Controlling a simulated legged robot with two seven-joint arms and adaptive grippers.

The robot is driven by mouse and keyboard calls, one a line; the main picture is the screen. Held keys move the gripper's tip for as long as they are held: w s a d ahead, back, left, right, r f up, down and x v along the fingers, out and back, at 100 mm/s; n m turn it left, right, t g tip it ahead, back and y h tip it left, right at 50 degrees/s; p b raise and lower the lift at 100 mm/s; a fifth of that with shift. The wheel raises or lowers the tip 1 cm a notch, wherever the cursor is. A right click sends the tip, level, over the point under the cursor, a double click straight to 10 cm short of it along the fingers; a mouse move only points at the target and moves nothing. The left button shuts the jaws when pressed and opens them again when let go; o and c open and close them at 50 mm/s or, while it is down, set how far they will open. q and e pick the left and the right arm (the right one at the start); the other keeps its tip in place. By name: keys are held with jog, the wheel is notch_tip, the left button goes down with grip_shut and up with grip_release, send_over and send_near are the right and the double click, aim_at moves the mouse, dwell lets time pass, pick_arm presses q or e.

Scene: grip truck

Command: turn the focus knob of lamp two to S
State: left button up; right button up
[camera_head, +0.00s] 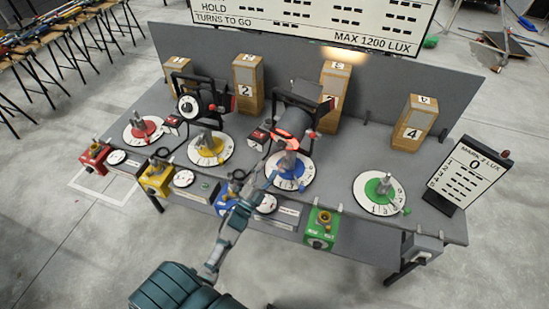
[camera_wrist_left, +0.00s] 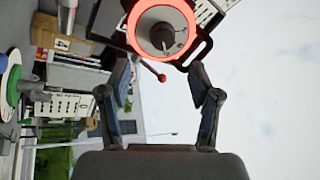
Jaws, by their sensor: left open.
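Two black lamps stand on the grey bench. The right-hand lamp (camera_head: 303,98) has a glowing red front ring, and my left gripper (camera_head: 268,165) is in front of and below it. In the left wrist view the red-ringed lamp (camera_wrist_left: 163,28) is at the top, beyond the fingers. A small red ball knob (camera_wrist_left: 161,77) on a thin rod shows between and beyond the open fingertips of the left gripper (camera_wrist_left: 164,84). The fingers are empty and seem apart from the knob. The left-hand lamp (camera_head: 198,100) has a white round face. No S mark is readable. My right gripper is out of view.
Red, yellow, blue and green dials with posts line the bench, including the green dial (camera_head: 372,190). Numbered wooden blocks stand behind, such as block four (camera_head: 414,125). A lux display (camera_head: 472,172) stands at the right end. A grey back panel (camera_head: 385,85) limits room behind.

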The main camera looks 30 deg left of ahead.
pick_arm(q)
jog(key=shift+v, duration=1.5)
jog(key=shift+f, duration=0.1)
